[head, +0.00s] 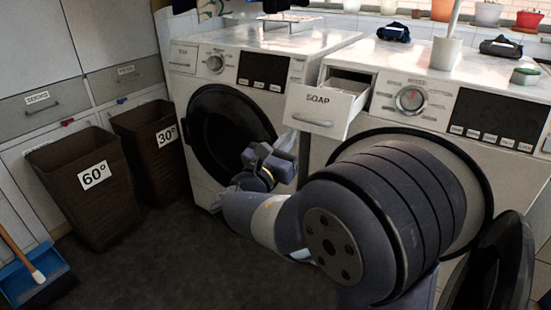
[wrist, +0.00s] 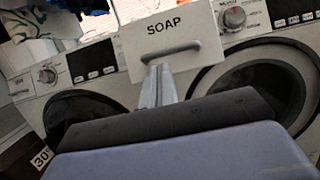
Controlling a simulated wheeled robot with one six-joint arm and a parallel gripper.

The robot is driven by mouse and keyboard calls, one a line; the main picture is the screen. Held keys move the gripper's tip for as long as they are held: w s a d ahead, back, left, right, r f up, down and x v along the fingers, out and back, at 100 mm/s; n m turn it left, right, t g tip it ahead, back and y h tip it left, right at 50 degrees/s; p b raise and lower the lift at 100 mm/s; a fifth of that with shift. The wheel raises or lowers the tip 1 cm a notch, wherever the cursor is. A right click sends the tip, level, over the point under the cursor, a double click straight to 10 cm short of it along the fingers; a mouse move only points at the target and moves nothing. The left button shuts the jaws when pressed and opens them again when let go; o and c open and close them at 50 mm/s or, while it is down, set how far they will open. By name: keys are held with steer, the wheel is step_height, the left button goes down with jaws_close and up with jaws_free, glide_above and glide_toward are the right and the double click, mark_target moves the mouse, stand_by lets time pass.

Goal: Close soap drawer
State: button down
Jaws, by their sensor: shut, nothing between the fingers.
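The soap drawer (head: 322,109) is a white box with a "SOAP" label and a grey bar handle. It stands pulled out from the upper left of the right washing machine (head: 432,100), with its open top showing. In the wrist view the drawer front (wrist: 173,40) is at the top middle, tilted. My gripper (head: 284,149) is below and left of the drawer in the head view, in front of the left machine. In the wrist view my gripper's fingers (wrist: 158,75) are together and point up toward the handle. Whether they touch it cannot be told.
The left washing machine (head: 267,50) stands beside the right one. The right machine's round door (head: 497,270) hangs open at lower right. Two brown baskets, marked 60° (head: 90,195) and 30° (head: 155,155), stand on the left. A blue dustpan (head: 30,275) lies at lower left. Dark floor between is clear.

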mark_target(297, 128)
steer(key=shift+b+x, duration=0.35)
steer(key=shift+x, duration=1.85)
steer(key=shift+w, duration=0.1)
